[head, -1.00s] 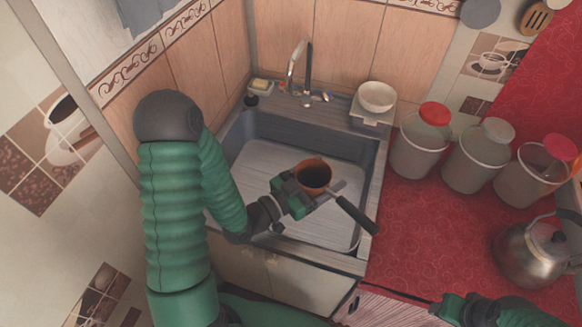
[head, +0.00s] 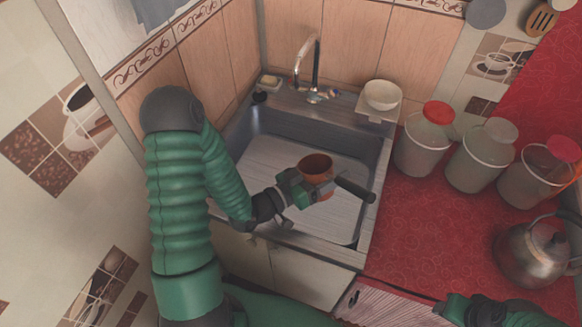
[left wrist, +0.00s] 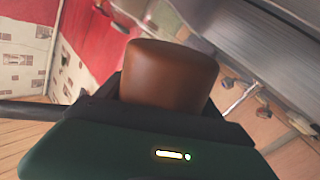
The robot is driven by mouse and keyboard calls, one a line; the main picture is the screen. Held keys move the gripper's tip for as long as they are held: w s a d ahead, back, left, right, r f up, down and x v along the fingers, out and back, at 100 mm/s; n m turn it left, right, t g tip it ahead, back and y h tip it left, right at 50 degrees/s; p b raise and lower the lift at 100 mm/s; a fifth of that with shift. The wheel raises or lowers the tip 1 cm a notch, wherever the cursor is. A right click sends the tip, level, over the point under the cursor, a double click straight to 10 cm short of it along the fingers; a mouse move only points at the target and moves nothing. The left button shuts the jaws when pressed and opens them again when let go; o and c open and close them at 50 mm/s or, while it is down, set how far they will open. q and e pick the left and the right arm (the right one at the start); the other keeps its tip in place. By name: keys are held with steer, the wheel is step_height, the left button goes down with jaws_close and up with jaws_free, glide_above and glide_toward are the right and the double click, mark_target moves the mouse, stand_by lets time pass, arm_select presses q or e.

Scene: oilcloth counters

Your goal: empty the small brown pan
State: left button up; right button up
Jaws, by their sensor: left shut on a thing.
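The small brown pan (head: 316,163) is held above the sink basin (head: 262,165), tipped over to one side. Its dark handle (head: 356,189) points to the lower right. My left gripper (head: 308,188) is shut on the pan, at its near side. In the left wrist view the pan's brown outer wall (left wrist: 168,75) rises just beyond the gripper, and its inside is hidden there. I cannot tell whether anything is left in the pan. Part of my right gripper (head: 445,308) shows at the bottom right, by the counter's front edge; its jaws are unclear.
A chrome faucet (head: 317,65) stands behind the basin. A white bowl (head: 382,95) sits at the basin's back right corner. Several lidded jars and a kettle (head: 533,255) stand on the red counter (head: 420,230). The basin floor under the pan looks clear.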

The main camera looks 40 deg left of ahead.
mark_target(313, 168)
arm_select(q)
steer(key=shift+w+a+f+n, duration=0.1)
steer(key=shift+a+n, duration=0.15)
steer(key=shift+n, duration=0.05)
steer(key=shift+w+a+f+n, duration=0.1)
steer(key=shift+a+f+n, duration=0.05)
steer(key=shift+a+n, duration=0.25)
steer(key=shift+a+f+n, duration=0.15)
steer(key=shift+a+n, duration=0.1)
steer(key=shift+n, duration=0.05)
steer(key=shift+w+a+f+n+p, duration=0.15)
steer(key=shift+a+n, duration=0.15)
steer(key=shift+a, duration=0.1)
steer(key=shift+w+a+f+n+p, duration=0.1)
steer(key=shift+a+n+p, duration=0.05)
steer(key=shift+a+n, duration=0.2)
steer(key=shift+w+d+f+n, duration=0.1)
steer(key=shift+d+f+n, duration=0.05)
steer(key=shift+n, duration=0.4)
steer(key=shift+f+n, duration=0.15)
steer(key=shift+n, duration=0.25)
steer(key=f+n, duration=0.1)
steer(key=f+n+b, duration=0.1)
steer(key=shift+w+a+f+n, duration=0.1)
steer(key=shift+a+f+n, duration=0.2)
steer(key=shift+a+n, duration=0.1)
